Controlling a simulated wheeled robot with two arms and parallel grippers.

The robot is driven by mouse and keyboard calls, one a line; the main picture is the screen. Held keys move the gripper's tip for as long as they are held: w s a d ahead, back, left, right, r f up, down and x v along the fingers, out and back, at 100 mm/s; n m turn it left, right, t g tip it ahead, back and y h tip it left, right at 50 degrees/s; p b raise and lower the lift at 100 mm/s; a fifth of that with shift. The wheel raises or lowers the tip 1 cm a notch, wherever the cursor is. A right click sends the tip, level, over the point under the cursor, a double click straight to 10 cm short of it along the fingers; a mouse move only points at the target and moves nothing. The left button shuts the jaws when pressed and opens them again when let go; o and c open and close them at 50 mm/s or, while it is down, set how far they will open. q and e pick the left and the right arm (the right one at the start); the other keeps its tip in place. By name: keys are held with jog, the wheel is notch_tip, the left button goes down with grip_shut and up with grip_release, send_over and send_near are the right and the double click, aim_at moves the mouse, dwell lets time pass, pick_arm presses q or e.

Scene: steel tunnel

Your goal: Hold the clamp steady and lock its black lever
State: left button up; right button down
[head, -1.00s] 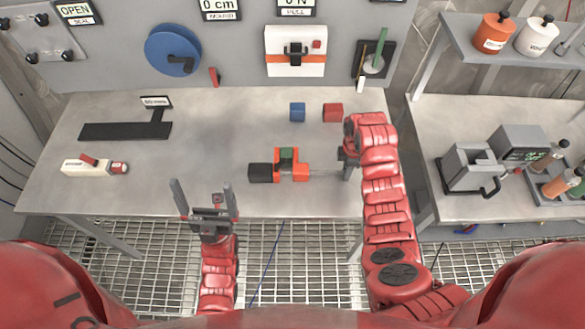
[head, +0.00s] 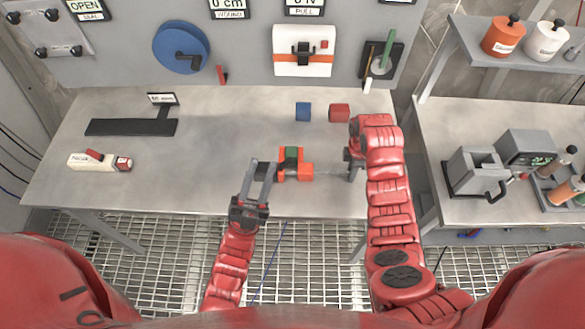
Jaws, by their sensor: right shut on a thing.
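The exact grip is hidden by the wrist.
A blue cube (head: 303,112) and a red cube (head: 339,113) lie behind the clamp. A black gauge strip (head: 125,127) and a white-and-red tube (head: 92,161) lie on the left. The bench (head: 215,130) is clear between them and the clamp.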

pick_arm(q)
jog(key=w+d+f+m+g, duration=0.1)
jog(key=d+f, duration=0.1)
jog(key=w+d+f+m+g, duration=0.1)
jog(key=d+f+m+g, duration=0.1)
jog(key=w+d+f+m+g+y, duration=0.1)
jog(key=d+f+g, duration=0.1)
jog(key=d+f, duration=0.1)
jog(key=shift+d+f+m, duration=0.1)
jog(key=shift+m, duration=0.2)
grip_shut()
notch_tip(320, 180, down, 8)
jog(key=w+d+m+g+y, duration=0.2)
jog(key=d+m+g+y, duration=0.1)
jog(key=m, duration=0.1)
jog(key=w+a+f+m+g+y, duration=0.1)
jog(key=a+f+m+y, duration=0.4)
jog(key=a+f+y, duration=0.2)
jog(key=shift+a+f+y, duration=0.3)
jog(key=shift+f+y, duration=0.2)
jog(key=shift+w, duration=0.1)
